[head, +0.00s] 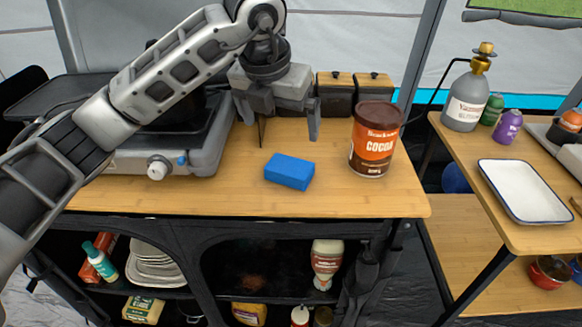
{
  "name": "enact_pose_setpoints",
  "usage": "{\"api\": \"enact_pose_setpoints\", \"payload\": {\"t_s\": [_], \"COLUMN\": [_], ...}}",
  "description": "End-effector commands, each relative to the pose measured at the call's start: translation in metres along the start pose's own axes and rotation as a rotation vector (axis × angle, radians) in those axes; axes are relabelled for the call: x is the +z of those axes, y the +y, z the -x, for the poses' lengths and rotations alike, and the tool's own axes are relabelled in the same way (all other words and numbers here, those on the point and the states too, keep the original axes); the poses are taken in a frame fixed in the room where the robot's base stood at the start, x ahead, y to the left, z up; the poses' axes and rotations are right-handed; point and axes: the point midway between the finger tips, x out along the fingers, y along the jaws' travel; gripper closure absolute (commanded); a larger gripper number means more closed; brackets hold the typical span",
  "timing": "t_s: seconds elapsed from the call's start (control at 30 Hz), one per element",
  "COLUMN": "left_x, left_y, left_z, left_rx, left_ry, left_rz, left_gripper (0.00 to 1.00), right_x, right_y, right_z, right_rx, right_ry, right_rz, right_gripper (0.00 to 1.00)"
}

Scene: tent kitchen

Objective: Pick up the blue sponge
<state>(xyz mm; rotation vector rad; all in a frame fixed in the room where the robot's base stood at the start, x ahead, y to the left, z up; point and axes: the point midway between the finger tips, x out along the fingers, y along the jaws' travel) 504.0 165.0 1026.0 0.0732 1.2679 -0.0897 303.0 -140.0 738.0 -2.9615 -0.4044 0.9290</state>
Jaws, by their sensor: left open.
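The blue sponge (289,172) lies flat on the wooden counter (230,197), near its front edge and left of the cocoa tin. My left gripper (288,138) comes in from the left, pointing down above the counter. Its two fingers are spread apart with nothing between them. In the picture it is just above and behind the sponge, not touching it. My right gripper is not in view.
A brown cocoa tin (375,140) stands right of the sponge. A camping stove (190,150) with a dark pan is on the left, under my left arm. Two lidded canisters (335,97) stand behind. A side table to the right holds a white tray (524,192) and a gas bottle (467,98).

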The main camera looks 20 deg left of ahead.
Motion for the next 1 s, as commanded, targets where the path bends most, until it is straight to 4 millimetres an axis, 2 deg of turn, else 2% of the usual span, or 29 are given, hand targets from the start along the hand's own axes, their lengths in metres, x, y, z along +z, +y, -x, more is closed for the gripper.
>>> {"api": "enact_pose_setpoints", "payload": {"t_s": [0.1, 0.3, 0.57, 0.83, 1.0], "left_x": [-0.001, -0.001, -0.001, -0.003, -0.002], "left_y": [-0.001, -0.002, -0.002, -0.001, -0.001], "left_z": [-0.028, -0.067, -0.088, -0.126, -0.137], "left_rx": [-0.002, -0.006, -0.006, -0.007, -0.007], "left_ry": [0.007, 0.005, 0.003, 0.004, 0.001], "left_rz": [0.000, -0.002, -0.004, -0.003, -0.005], "left_gripper": [0.00, 0.00, 0.00, 0.00, 0.00], "right_x": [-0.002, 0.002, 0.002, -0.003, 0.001], "right_y": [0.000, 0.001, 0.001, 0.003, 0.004], "right_z": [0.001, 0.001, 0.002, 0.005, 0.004], "right_rx": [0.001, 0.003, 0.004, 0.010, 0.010], "right_ry": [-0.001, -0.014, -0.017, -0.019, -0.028], "right_rz": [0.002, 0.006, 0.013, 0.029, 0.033], "right_gripper": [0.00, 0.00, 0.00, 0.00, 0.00]}}
